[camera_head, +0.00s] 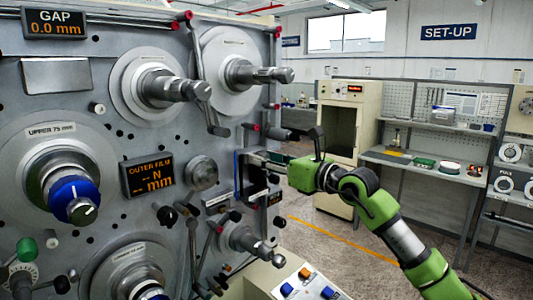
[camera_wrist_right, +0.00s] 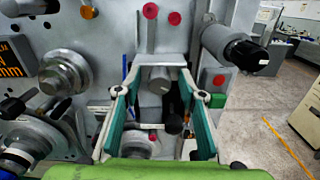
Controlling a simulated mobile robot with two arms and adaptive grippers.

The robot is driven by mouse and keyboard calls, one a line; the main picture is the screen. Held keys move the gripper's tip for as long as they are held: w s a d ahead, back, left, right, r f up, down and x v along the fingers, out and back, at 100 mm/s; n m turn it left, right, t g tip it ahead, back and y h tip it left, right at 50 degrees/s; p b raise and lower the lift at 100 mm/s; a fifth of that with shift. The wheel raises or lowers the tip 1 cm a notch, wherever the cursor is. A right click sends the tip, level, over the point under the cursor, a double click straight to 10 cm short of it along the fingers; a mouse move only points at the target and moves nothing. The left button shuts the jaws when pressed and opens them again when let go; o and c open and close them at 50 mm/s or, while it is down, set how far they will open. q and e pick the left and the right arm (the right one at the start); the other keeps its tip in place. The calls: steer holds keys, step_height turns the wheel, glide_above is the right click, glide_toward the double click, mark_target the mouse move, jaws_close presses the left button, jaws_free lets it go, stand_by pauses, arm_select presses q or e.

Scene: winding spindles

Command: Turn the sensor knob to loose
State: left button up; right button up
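The grey machine panel (camera_head: 110,100) fills the left of the head view. My right gripper (camera_head: 250,160) reaches its right side from the right. In the right wrist view my right gripper (camera_wrist_right: 160,92) is open, with a teal-padded finger on each side. A grey block with a round end (camera_wrist_right: 158,76) shows between the fingers, apart from both pads. A dark lever with a black ball end (camera_wrist_right: 173,123) shows below it. No readable label marks the sensor knob, so I cannot tell which part it is. My left gripper is not in view.
Spindles (camera_head: 165,86) and a blue knob (camera_head: 73,198) stick out of the panel. In the wrist view a black-ended cylinder (camera_wrist_right: 240,50) juts out right of the gripper. An open cabinet (camera_head: 348,105) and shelves (camera_head: 440,165) stand behind. The floor between is clear.

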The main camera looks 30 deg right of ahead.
jaws_close()
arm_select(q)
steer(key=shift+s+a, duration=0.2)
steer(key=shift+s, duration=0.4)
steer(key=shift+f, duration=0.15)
